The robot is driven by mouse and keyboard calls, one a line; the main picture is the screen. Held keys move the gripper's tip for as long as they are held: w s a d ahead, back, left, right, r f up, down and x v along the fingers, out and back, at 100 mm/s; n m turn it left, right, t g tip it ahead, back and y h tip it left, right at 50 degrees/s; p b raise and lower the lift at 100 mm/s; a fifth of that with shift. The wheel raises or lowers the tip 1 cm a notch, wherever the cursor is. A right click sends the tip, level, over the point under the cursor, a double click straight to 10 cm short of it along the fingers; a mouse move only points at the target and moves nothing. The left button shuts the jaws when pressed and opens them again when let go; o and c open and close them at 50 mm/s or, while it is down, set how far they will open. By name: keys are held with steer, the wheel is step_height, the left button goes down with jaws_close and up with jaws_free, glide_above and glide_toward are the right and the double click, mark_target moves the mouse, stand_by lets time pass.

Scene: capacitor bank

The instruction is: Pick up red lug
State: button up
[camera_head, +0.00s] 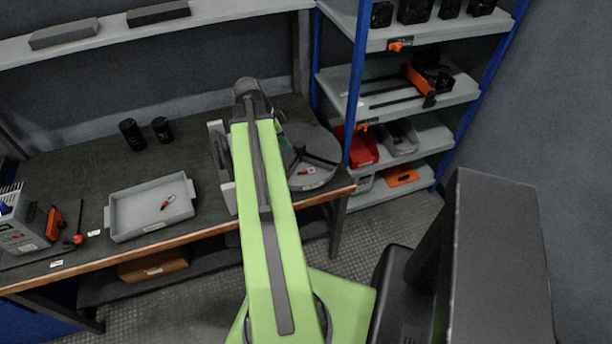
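A small red lug (168,201) lies in the shallow grey tray (122,222) on the workbench. Another small red piece (306,171) lies on the round grey plate (322,150) at the bench's right end; it is too small to tell whether it is also a lug. My green arm reaches up across the middle of the picture, over the bench between the tray and the round plate.
Two black cylinders (132,134) stand at the back of the bench (85,165). A grey device (25,225) and a red-knobbed tool (76,239) are at the left. A blue-framed shelf (357,80) with bins stands at the right. The bench behind the tray is mostly clear.

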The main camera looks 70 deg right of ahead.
steer(key=b, duration=1)
glide_toward(306, 170)
steer(key=shift+s+f, duration=0.25)
steer(key=shift+f, duration=0.85)
steer(key=shift+s+d+f, duration=0.15)
steer(key=shift+d+f, duration=0.05)
steer(key=shift+f, duration=0.05)
steer(key=shift+r, duration=0.1)
steer(key=b+x, duration=0.5)
steer(key=shift+d, duration=0.1)
jaws_close()
